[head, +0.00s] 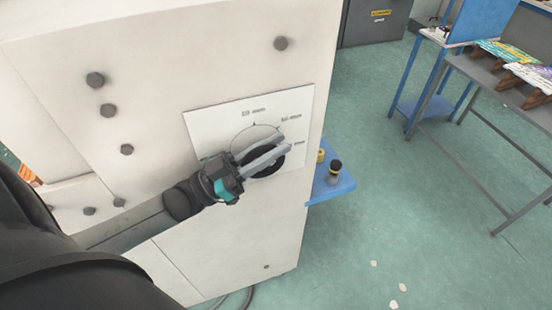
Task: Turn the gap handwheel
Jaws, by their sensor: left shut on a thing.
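The gap handwheel (264,163) is a round black wheel on a white dial plate (205,124) with printed marks, set on the side of the large cream machine. My left gripper (281,147) reaches in from the lower left and is shut on the handwheel. Its grey fingers lie over the wheel and hide part of it. A thin arc with a small pointer shows on the plate above the wheel. My right gripper is not in view.
The cream machine body (230,60) carries several dark bolts. A small blue shelf (335,186) with a dark-topped bottle (334,173) and a yellow item juts out right of the machine. A grey table (490,82) stands at the upper right. Green floor between is mostly clear.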

